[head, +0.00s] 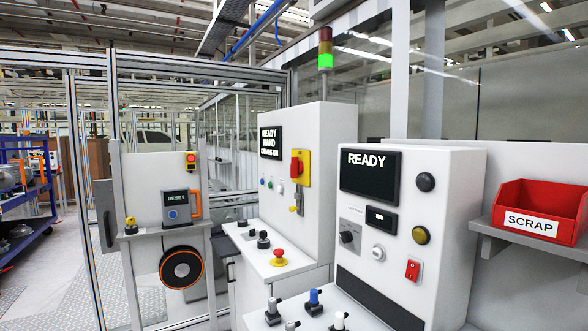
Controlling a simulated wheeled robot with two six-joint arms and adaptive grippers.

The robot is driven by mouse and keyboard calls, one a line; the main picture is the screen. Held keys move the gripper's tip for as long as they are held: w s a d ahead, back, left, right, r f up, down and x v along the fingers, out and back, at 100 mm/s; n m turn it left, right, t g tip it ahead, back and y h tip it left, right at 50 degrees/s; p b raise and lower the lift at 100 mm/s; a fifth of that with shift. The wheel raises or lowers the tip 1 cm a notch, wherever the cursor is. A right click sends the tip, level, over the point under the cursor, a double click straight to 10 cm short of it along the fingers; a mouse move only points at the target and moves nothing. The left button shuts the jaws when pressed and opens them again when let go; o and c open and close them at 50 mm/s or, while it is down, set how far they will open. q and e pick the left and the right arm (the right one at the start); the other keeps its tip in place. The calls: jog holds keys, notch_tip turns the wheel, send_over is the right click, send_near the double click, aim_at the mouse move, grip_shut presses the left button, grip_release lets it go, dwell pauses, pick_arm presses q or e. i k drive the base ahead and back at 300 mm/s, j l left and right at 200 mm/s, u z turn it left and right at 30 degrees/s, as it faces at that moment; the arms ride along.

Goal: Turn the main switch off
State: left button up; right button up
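A red rotary handle on a yellow plate (305,168), which looks like the main switch, is on the front of the middle white cabinet (325,130), right of its display. The handle looks upright, but its exact position is too small to read. The display (271,142) reads "READY", "HAND" and "DRIVES ON". Neither of my grippers is in view.
A nearer white cabinet (455,200) carries a "READY" display (369,174), knobs and a red rocker switch (413,270). A red emergency button (279,256) sits on the middle console. The stack light (325,60) shows green. A red "SCRAP" bin (560,195) stands right.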

aim_at(296, 167)
jog(key=i+j, duration=0.45)
jog(key=j, duration=0.15)
jog(key=i+j+z, duration=0.15)
jog(key=i+j, duration=0.35)
jog(key=j, duration=0.1)
